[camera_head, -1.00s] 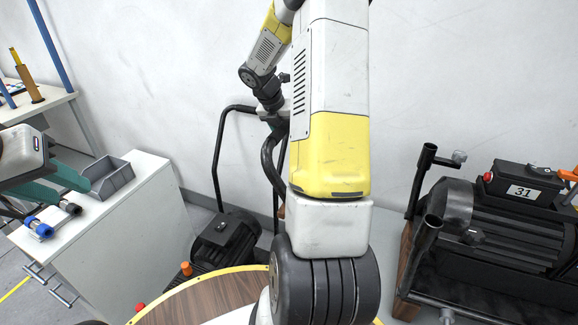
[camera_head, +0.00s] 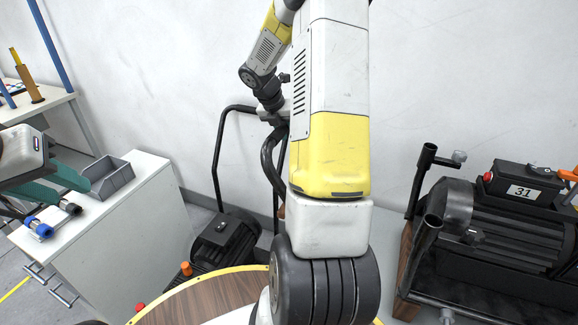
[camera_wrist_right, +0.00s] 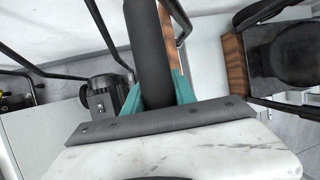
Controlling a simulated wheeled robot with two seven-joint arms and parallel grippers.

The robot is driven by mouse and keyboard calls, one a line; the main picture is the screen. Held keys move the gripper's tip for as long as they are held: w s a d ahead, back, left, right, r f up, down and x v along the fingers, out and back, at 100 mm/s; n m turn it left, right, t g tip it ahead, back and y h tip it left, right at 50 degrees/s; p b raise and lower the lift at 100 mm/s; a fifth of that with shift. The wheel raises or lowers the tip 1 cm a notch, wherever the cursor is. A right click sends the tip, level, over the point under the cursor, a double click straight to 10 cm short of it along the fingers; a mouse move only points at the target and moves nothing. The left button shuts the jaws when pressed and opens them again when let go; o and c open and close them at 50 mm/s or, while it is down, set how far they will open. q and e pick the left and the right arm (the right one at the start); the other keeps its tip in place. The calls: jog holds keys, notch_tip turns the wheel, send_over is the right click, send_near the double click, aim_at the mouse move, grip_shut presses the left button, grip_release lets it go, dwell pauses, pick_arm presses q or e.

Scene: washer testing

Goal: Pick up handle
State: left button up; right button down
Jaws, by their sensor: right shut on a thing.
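The handle (camera_wrist_right: 150,55) is a thick black cylinder in the right wrist view. My right gripper (camera_wrist_right: 160,92) has its teal fingers on either side of it and is shut on it. In the head view my right arm crosses the middle, and I cannot clearly make out its fingers there. My left gripper (camera_head: 40,195) is at the left edge, above the white cabinet, with its teal and dark fingers apart and nothing visible between them.
A white cabinet (camera_head: 120,235) carries a grey bin (camera_head: 110,178) and small blue and black parts. A black tubular frame (camera_head: 218,150) and a motor (camera_head: 225,240) stand by the wall. A motor labelled 31 (camera_head: 510,230) is at right. A round wooden top (camera_head: 205,300) lies in front.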

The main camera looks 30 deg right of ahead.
jog(key=shift+w+r, duration=0.15)
dwell(0.7)
notch_tip(320, 180, up, 10)
jog(key=shift+r, duration=0.2)
dwell(0.3)
dwell(0.7)
